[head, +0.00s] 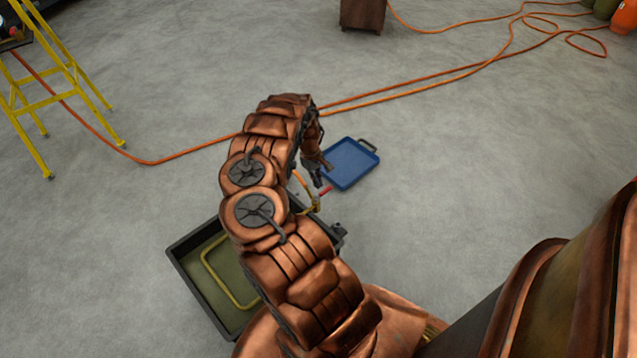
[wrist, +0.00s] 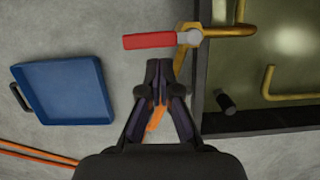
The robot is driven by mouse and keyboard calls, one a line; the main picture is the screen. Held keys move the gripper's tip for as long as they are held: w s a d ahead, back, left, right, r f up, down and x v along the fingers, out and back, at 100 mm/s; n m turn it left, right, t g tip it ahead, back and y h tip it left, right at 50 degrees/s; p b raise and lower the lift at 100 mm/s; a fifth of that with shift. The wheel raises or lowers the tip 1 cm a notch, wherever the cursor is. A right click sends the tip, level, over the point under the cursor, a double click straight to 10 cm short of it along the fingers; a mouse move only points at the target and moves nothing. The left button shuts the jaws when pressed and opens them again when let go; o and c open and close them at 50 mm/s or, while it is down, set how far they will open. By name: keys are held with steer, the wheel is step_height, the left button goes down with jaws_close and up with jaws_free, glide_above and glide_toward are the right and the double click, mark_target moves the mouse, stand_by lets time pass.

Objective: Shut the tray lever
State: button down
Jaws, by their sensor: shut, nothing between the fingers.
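The tray lever (wrist: 150,41) has a red handle and a grey pivot end on a brass pipe fitting. In the wrist view it lies crosswise, pointing left from the pipe, just beyond my fingertips. It also shows as a small red bar in the head view (head: 325,190). My gripper (wrist: 158,66) is shut and empty, with a small gap visible between its tips and the handle; I cannot tell the height difference. In the head view my gripper (head: 320,178) hangs just above the lever. The dark tray (head: 190,275) with brass piping is partly hidden by my arm.
A blue shallow tray (head: 350,164) lies on the floor beside my gripper. An orange hose (head: 190,154) runs across the floor. A yellow stand (head: 45,103) is at the left and a brown box (head: 362,14) at the back.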

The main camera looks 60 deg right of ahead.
steer(key=v, duration=1.1)
steer(key=shift+s, duration=0.1)
